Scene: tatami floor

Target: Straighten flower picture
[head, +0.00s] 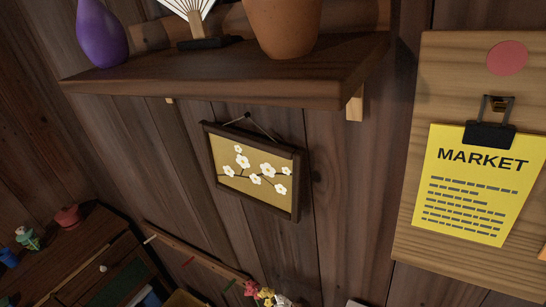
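The flower picture (253,170) hangs on the plank wall below a shelf, near the middle of the head view. It shows white blossoms on a dark branch over a gold ground, in a dark wooden frame. A cord runs from the frame up to a nail (248,115). The frame's top edge slopes down to the right more steeply than the shelf's front edge, so the picture looks tilted, its right side low. The whole view leans, so the exact angle is hard to tell. My gripper is not in view, and nothing touches the picture.
The wooden shelf (200,88) juts out above, holding a purple vase (102,38), a fan (190,14) and a clay pot (283,25). A board (441,90) with a yellow market notice (473,185) is at right. A dark cabinet (85,250) stands lower left; flowers (264,294) are below.

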